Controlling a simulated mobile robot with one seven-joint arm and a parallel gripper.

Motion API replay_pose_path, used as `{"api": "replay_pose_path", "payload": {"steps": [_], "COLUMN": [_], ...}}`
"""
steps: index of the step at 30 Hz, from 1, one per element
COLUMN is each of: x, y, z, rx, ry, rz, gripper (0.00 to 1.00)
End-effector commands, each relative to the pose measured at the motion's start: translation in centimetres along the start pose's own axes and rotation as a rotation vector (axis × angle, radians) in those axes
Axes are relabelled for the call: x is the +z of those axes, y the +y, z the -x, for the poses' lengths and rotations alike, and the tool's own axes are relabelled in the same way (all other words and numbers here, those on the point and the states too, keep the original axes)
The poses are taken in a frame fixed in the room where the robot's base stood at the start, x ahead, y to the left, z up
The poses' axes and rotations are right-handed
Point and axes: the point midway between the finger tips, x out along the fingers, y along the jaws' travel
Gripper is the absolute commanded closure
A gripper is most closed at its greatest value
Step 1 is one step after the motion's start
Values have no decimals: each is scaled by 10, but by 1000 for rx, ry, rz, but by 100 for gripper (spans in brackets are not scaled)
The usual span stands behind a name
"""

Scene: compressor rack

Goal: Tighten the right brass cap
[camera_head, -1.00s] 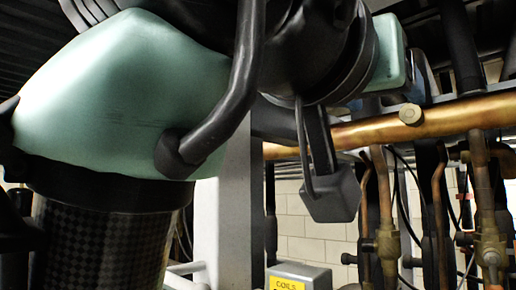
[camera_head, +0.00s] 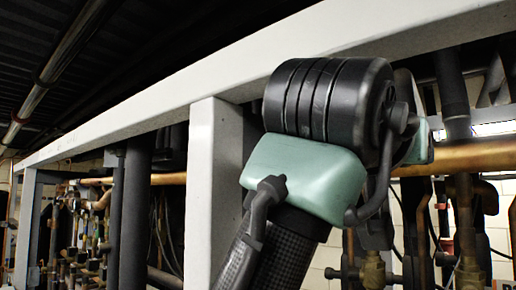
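A brass valve body (camera_head: 373,272) shows at the lower edge, right of my arm. A second brass valve body (camera_head: 468,275) stands to its right, cut by the bottom edge. I cannot make out a separate brass cap on either, so I cannot tell which one is the right cap. My arm, with black and green links, fills the middle of the view and reaches away behind itself. My gripper is not visible; its fingers and any contact with a cap are hidden behind the arm or out of frame.
A pale steel beam (camera_head: 270,75) crosses above, with an upright post (camera_head: 213,180) just left of my arm. A thick copper pipe (camera_head: 475,157) runs behind the arm at right. Dark vertical pipes (camera_head: 135,215) and more pipework fill the left.

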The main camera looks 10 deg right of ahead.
Motion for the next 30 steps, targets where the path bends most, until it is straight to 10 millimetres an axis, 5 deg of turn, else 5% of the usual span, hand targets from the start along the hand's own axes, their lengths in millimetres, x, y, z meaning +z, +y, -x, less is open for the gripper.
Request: {"api": "replay_pose_path", "payload": {"steps": [12, 23, 30], "x": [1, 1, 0], "y": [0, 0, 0], "z": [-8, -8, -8], "rx": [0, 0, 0], "ry": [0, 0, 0], "rz": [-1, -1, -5], "gripper": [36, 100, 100]}}
